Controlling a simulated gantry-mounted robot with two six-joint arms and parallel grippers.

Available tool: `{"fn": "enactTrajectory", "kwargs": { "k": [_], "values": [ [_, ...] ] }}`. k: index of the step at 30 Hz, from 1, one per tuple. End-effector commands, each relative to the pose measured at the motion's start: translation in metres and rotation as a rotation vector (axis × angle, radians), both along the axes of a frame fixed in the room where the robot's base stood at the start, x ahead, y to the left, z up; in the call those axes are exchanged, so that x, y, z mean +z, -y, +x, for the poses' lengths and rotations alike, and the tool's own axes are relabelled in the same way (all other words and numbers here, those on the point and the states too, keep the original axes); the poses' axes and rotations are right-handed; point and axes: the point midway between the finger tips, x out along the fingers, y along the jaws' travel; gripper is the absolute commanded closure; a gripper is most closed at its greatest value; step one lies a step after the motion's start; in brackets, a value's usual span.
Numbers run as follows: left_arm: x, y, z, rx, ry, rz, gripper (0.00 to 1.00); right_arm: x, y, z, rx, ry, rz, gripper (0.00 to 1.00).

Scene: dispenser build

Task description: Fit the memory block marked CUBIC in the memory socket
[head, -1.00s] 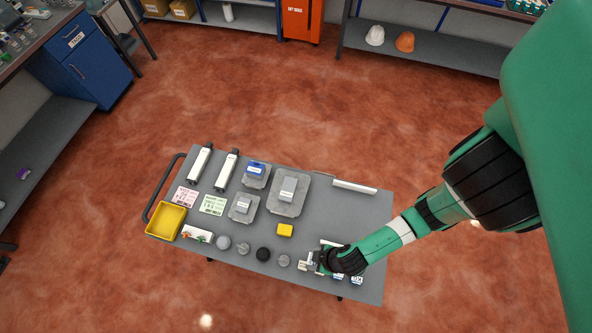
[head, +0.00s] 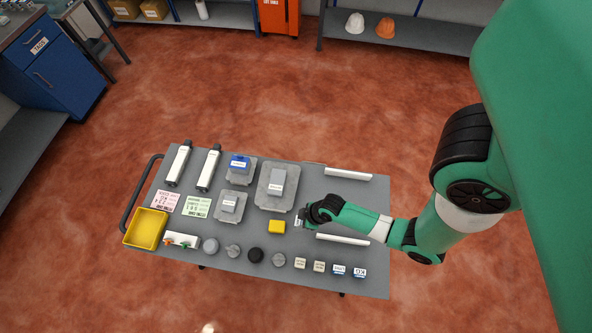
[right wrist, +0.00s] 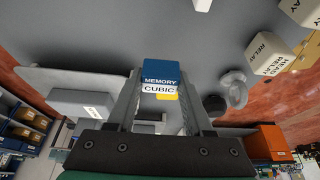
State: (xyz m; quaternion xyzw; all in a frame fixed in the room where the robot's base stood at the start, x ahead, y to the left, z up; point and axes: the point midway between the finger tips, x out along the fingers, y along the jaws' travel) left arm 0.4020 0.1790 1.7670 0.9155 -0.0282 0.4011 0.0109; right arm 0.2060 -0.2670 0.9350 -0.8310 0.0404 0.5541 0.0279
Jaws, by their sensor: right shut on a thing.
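The memory block (right wrist: 160,76) is blue with a white label reading MEMORY CUBIC. In the right wrist view it sits between the two fingers of my right gripper (right wrist: 160,95), which is shut on it. In the head view my right gripper (head: 302,218) is over the table, to the right of the yellow block and in front of the largest grey housing. Three grey housings stand on the table: one with a blue top (head: 240,163), a smaller one (head: 230,204) and the largest (head: 277,187). Their labels are too small to read, so I cannot tell which holds the memory socket. My left gripper is not in view.
Cream blocks (head: 319,266) and blue-and-white blocks (head: 339,270) line the front edge, beside round knobs (head: 255,255). White bars (head: 343,239) lie right. A yellow tray (head: 146,228) stands at the left end.

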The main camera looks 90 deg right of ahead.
Motion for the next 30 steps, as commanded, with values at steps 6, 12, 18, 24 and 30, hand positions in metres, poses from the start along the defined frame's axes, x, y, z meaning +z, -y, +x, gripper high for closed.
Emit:
{"fn": "enactTrajectory", "kwargs": {
  "k": [6, 12, 18, 24, 30],
  "values": [
    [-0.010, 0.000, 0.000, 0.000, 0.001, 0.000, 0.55, -0.024, 0.005, 0.001, 0.000, -0.002, 0.001, 1.00],
    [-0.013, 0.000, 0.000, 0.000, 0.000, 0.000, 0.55, -0.037, 0.005, 0.001, 0.001, 0.000, -0.001, 1.00],
    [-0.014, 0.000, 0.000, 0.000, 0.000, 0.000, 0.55, -0.037, 0.005, 0.001, 0.001, 0.000, -0.001, 1.00],
    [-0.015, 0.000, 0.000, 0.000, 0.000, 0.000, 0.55, -0.039, 0.005, 0.001, 0.001, -0.001, -0.001, 0.27],
    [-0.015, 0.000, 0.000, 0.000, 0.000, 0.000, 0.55, -0.039, 0.005, 0.001, 0.001, -0.001, -0.001, 0.19]
  ]
}}
